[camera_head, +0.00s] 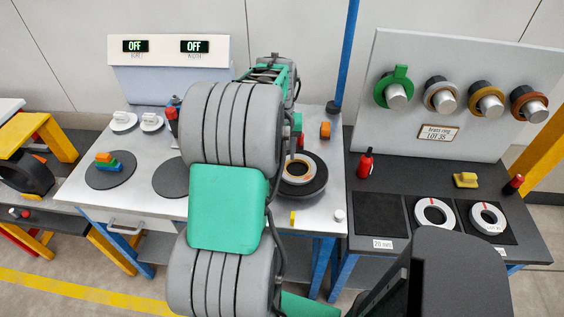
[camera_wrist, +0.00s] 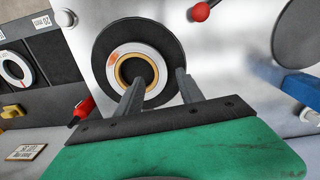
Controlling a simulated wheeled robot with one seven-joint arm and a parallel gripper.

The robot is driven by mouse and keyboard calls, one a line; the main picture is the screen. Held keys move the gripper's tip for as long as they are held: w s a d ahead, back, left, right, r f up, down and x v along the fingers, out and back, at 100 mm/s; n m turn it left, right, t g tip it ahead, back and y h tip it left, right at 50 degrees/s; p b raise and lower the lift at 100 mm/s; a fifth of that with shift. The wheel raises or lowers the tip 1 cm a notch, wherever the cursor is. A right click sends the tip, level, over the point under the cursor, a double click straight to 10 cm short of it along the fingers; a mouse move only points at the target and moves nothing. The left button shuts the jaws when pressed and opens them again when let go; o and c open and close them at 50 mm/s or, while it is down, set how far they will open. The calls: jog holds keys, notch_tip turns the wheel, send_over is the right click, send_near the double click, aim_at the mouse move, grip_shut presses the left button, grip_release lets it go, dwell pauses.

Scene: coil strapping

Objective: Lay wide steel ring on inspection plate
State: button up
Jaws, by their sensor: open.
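A pale ring with an orange mark (camera_wrist: 113,72) lies on a dark round plate (camera_wrist: 102,42) on the white table, and a brass-coloured band lines its hole. In the head view, the ring (camera_head: 285,172) and plate (camera_head: 318,185) show to the right of my arm. My gripper (camera_wrist: 159,76) is open above them. One finger overlaps the ring's hole in the picture, the other its right side; I cannot tell whether they touch. The head view hides my fingers behind my arm. I cannot tell which ring is the wide steel one or which plate is the inspection plate.
Two pale rings (camera_head: 419,219) (camera_head: 475,217) lie on dark mats on the right bench; the left mat (camera_head: 380,222) is bare. A pegboard (camera_head: 420,55) holds coloured rings. A blue post (camera_head: 345,60) rises behind the table.

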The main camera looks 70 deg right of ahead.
notch_tip(320, 180, up, 7)
jog(key=w+a+r+n+t+h, duration=0.15)
jog(key=w+a+n, duration=0.55)
jog(key=w+a, duration=1.35)
jog(key=s+a+f+n+t+y, duration=0.1)
jog(key=a+n, duration=0.6)
jog(key=a, duration=1.8)
jog(key=shift+a+f+n+t, duration=0.35)
jog(key=shift+f+t, duration=0.2)
jog(key=shift+f, duration=0.4)
jog(key=shift+y, duration=0.25)
jog(key=shift+c, duration=0.3)
